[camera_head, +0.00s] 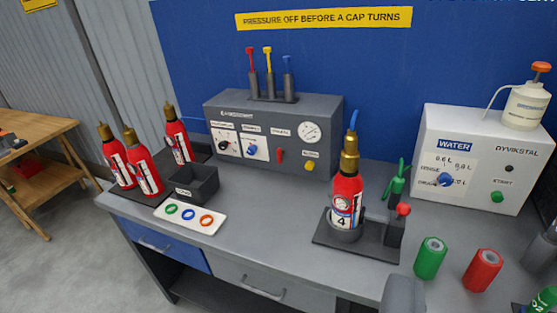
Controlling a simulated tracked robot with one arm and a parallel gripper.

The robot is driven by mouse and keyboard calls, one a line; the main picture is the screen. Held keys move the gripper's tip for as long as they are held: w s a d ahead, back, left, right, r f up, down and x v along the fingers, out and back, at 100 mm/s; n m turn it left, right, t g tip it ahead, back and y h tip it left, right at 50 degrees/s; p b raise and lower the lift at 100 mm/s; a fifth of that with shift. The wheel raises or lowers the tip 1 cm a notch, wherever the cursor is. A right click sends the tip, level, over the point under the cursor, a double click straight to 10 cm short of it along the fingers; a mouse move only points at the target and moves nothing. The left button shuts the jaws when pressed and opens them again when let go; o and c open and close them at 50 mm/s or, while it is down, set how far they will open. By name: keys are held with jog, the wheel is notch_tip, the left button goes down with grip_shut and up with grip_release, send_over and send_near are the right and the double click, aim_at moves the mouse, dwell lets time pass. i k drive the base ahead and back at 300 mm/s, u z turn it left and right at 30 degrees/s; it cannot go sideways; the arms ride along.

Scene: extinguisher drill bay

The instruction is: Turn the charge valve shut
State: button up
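The grey control box (273,135) stands at the back of the bench. Its front carries a dark knob (222,148) on a white plate, a blue knob (251,150), a small upright red lever (280,155), a yellow knob (310,166) and a round gauge (310,131). The labels are too small to read, so I cannot tell which control is the charge valve. A red extinguisher (346,200) marked 4 stands upright in a dark stand in front of the box, with a blue piece on its brass top. I see no gripper fingers at any control.
Red extinguishers (142,172) stand left beside a dark bin (196,185) and a tray of coloured rings (163,217). A white water unit (470,165) stands right. A grey rounded shape cuts into the bottom edge.

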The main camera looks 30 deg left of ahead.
aim_at(280, 152)
jog(key=k, duration=0.45)
jog(key=u, duration=0.6)
jog(key=i, duration=1.65)
jog(key=z, duration=0.55)
